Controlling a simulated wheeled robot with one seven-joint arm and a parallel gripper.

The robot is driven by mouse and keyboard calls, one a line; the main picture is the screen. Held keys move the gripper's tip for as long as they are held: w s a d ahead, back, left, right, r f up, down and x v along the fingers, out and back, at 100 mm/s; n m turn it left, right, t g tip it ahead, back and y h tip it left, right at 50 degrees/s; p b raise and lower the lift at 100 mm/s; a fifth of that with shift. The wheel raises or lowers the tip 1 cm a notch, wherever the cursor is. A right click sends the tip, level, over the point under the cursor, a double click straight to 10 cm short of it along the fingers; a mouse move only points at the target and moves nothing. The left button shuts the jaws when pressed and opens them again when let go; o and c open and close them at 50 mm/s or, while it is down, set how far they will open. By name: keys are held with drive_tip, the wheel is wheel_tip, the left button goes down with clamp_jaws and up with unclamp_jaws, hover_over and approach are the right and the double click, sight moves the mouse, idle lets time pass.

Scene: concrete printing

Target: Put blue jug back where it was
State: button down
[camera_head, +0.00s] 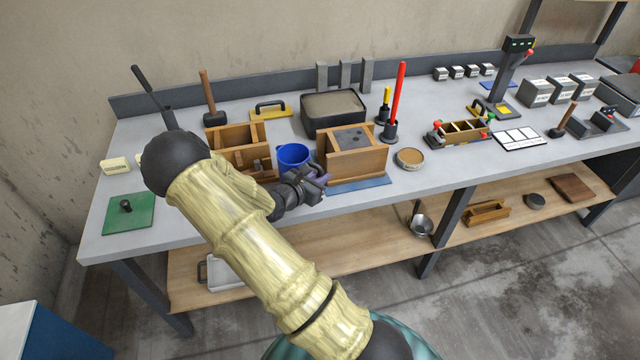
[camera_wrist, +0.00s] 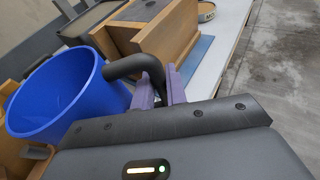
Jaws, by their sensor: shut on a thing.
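The blue jug (camera_head: 292,156) is at the front middle of the bench, between an open wooden box and a closed wooden mould. It also shows in the wrist view (camera_wrist: 62,98), open at the top, with a dark curved handle (camera_wrist: 138,66) on its right side. My gripper (camera_head: 318,180) is at the jug's right front side. In the wrist view its purple fingers (camera_wrist: 160,92) are shut on the handle. The jug's base is hidden, so I cannot tell whether it touches the bench.
The open wooden box (camera_head: 238,138) is close on the jug's left. The wooden mould (camera_head: 352,160) on a blue mat (camera_head: 360,184) is close on its right. A black tray of grey material (camera_head: 333,110) stands behind.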

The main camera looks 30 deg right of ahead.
drive_tip(key=shift+f, duration=1.45)
drive_tip(key=shift+d+f, duration=0.1)
drive_tip(key=c, duration=1.4)
unclamp_jaws()
drive_tip(key=shift+c, duration=0.2)
drive_tip(key=b+v, duration=0.1)
drive_tip(key=v, duration=1.1)
